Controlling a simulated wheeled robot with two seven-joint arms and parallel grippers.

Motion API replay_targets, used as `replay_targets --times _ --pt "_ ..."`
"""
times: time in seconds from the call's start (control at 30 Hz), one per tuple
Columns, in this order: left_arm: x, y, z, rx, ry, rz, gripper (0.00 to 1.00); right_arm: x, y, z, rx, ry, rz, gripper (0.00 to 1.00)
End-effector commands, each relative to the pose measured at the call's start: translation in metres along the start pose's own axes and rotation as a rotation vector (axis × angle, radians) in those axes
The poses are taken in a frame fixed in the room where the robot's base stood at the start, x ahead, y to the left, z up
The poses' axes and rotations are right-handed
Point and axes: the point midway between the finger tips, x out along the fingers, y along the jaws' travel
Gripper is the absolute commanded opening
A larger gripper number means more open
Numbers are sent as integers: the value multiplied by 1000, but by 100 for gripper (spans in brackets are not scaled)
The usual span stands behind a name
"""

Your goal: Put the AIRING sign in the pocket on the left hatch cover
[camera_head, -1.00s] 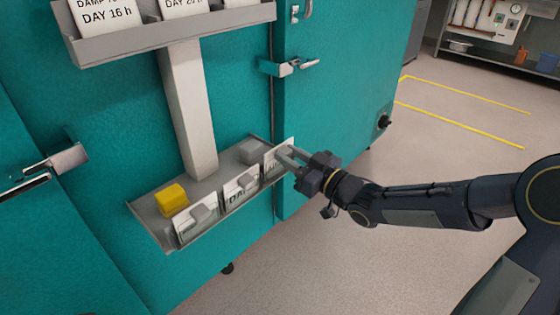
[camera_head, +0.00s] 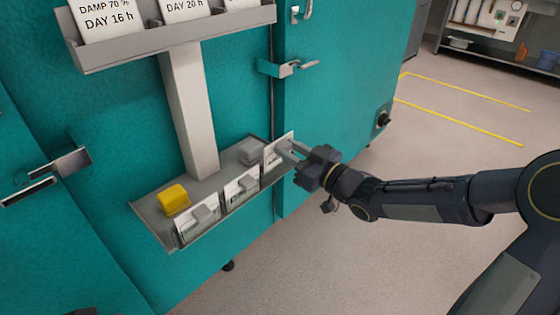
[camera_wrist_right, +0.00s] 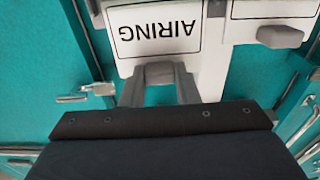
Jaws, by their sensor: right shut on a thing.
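The AIRING sign (camera_head: 277,154) is a white card at the right end of the lower grey tray (camera_head: 160,226). In the right wrist view the sign (camera_wrist_right: 155,38) shows black letters upside down, with a grey grip block (camera_wrist_right: 160,73) below them. My right gripper (camera_head: 291,150) is shut on this block; its fingers (camera_wrist_right: 160,88) stand on both sides of it. The sign's lower edge is at the tray's rim; I cannot tell whether they touch. My left gripper is out of view.
Two more cards with grey blocks (camera_head: 198,226) (camera_head: 241,190), a yellow block (camera_head: 173,199) and a grey block (camera_head: 251,151) are in the tray. An upper rack (camera_head: 180,35) holds labelled cards. Floor at right is clear.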

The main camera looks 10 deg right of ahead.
Motion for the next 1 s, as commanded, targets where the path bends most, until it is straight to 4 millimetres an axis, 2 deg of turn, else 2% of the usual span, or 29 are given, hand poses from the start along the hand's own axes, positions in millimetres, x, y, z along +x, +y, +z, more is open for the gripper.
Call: replay_targets --times 0.47,1.0 --pt "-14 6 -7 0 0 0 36 2 0 -21 0 1 0 4" --pt "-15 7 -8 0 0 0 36 2 0 -23 0 0 0 4"
